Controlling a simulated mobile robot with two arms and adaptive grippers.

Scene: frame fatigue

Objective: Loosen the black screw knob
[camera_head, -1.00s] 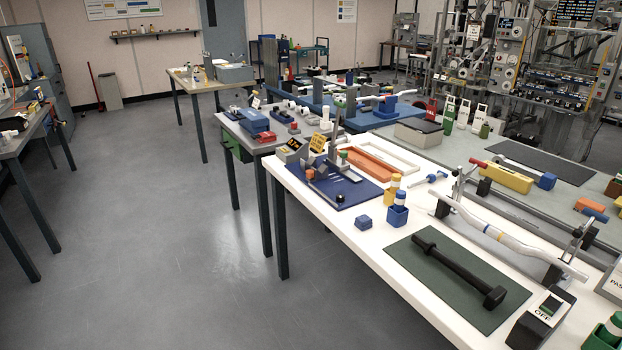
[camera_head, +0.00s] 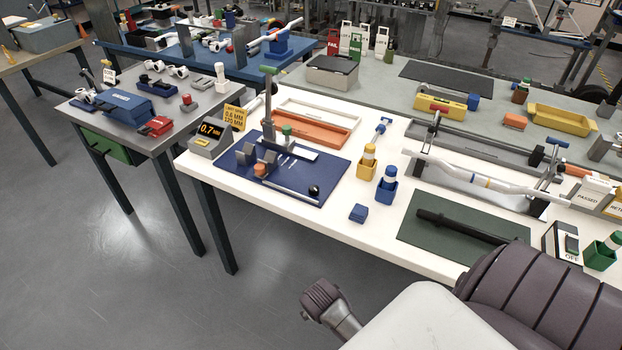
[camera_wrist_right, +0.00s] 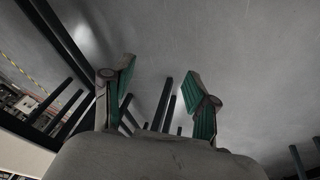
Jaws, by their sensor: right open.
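A small round black knob (camera_head: 314,190) sits at the right end of a silver rod on the blue base plate (camera_head: 330,176) in the head view. No knob shows clearly in that view. My left gripper is not in view.
My arm covers the lower right. Open floor (camera_head: 110,270) lies left.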

